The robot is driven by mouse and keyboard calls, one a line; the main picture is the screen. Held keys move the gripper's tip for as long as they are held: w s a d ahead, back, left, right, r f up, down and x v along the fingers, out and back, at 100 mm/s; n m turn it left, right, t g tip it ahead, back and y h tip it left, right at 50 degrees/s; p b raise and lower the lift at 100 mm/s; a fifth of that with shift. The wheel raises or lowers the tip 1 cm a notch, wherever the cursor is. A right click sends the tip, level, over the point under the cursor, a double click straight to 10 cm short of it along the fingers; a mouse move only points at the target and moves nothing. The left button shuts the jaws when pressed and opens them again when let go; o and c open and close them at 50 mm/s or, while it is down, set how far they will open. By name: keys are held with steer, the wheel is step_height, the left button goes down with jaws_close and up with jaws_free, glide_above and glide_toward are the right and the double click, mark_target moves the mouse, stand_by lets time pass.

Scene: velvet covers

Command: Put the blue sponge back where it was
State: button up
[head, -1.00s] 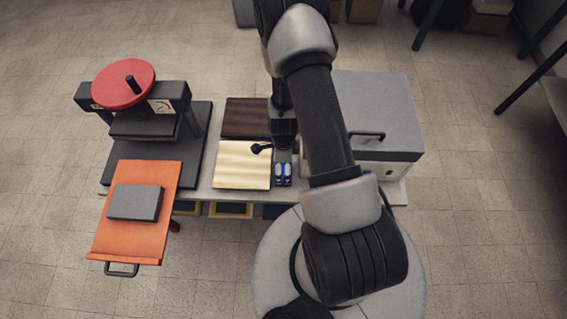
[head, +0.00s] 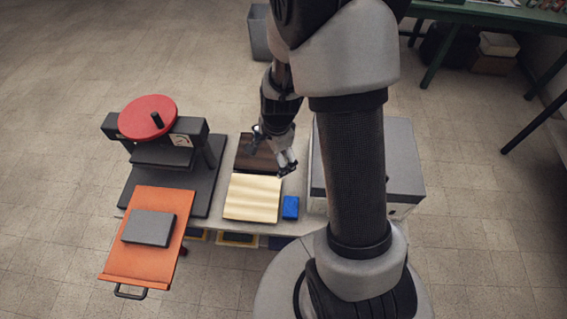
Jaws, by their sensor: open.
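The blue sponge (head: 290,207) lies on the pale table (head: 213,212), just right of a cream striped panel (head: 253,198). It stands apart from my gripper. My gripper (head: 270,155) is open and empty, above and behind the sponge, over the dark brown panel (head: 256,152). Its fingers are spread, one to the left and one to the right.
A press with a red wheel (head: 148,118) stands at the left. An orange tray (head: 147,253) with a grey block (head: 148,228) juts out in front of it. A grey box (head: 405,165) stands at the right, partly behind my arm. Bins sit under the table's front edge.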

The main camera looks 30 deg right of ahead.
step_height(320, 180, up, 10)
steer(key=s+a+n+t, duration=0.1)
steer(key=s+a+n, duration=0.1)
steer(key=a+n, duration=0.15)
steer(key=s+a+r+n+t, duration=0.2)
steer(key=s+a+r+n, duration=0.1)
steer(key=s+r+n, duration=1)
steer(key=s+r, duration=0.2)
steer(key=s, duration=0.1)
steer(key=shift+s+a+r, duration=0.15)
steer(key=shift+r, duration=0.1)
steer(key=shift+n, duration=0.25)
